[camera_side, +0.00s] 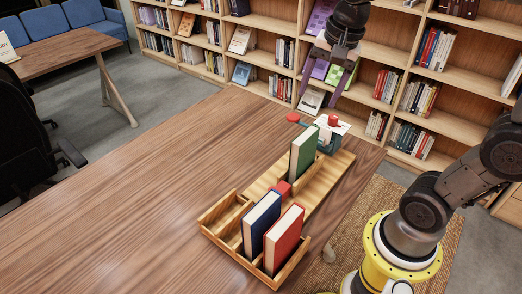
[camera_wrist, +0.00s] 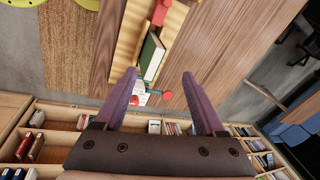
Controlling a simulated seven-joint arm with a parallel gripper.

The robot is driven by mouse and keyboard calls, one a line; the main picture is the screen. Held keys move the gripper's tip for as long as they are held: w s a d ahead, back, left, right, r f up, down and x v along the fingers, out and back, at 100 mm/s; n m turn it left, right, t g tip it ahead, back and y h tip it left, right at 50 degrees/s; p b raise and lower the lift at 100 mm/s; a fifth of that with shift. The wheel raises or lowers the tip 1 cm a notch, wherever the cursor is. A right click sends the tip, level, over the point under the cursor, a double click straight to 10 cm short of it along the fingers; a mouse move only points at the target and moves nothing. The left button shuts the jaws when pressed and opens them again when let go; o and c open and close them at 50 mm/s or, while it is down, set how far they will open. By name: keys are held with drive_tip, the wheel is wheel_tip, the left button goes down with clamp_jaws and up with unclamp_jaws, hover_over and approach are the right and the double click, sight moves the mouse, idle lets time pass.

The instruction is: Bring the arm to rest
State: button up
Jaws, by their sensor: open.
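My gripper (camera_side: 319,98) is open and empty, raised above the far end of the table. In the wrist view its two purple fingers (camera_wrist: 159,75) stand wide apart with nothing held between them. A wooden rack (camera_side: 325,185) on the table holds a green book (camera_side: 303,152), a blue book (camera_side: 261,222) and a red book (camera_side: 284,238), all standing. The green book also shows in the wrist view (camera_wrist: 151,56). All the books are clear of my gripper.
A red block (camera_side: 282,188) sits in the rack between the green and blue books. A teal holder with white cards (camera_side: 329,134) and a red disc (camera_side: 293,117) are at the table's far end. Bookshelves (camera_side: 270,25) stand behind. The table's left part (camera_side: 120,200) is clear.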

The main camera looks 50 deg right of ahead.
drive_tip(key=s+a+f+n+t, duration=0.1)
drive_tip(key=s+a+n, duration=0.1)
drive_tip(key=s+n, duration=0.4)
drive_tip(key=s+a+f+n+t, duration=0.1)
drive_tip(key=s+a+f+n, duration=0.1)
drive_tip(key=s+n, duration=0.4)
drive_tip(key=n, duration=0.2)
drive_tip(key=shift+a+f+n+t, duration=0.25)
drive_tip(key=shift+f+n+t, duration=0.05)
drive_tip(key=shift+t, duration=0.1)
